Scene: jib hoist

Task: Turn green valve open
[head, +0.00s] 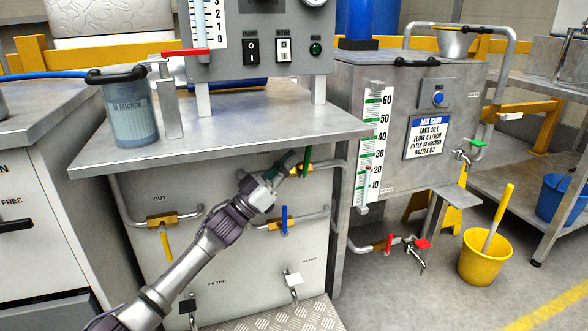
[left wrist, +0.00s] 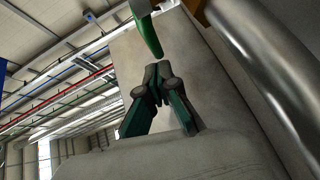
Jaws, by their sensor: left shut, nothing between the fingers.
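A green valve handle (head: 306,160) stands roughly upright, crosswise to its pipe, at the brass valve body (head: 300,169) under the steel bench. My left gripper (head: 288,163) reaches up from the lower left and is shut and empty, its tips close beside the green handle. In the left wrist view the shut fingertips (left wrist: 158,75) point at the lower end of the green handle (left wrist: 150,32), with a small gap showing between them. The brass body (left wrist: 192,8) is at the top edge there. My right gripper is not in view.
A blue-handled valve (head: 284,220) and a yellow-handled one (head: 166,245) sit lower on the same panel. Another green handle (head: 476,143) is on the tank at right. The bench top (head: 230,130) overhangs my gripper. A yellow bucket (head: 482,259) stands on the floor.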

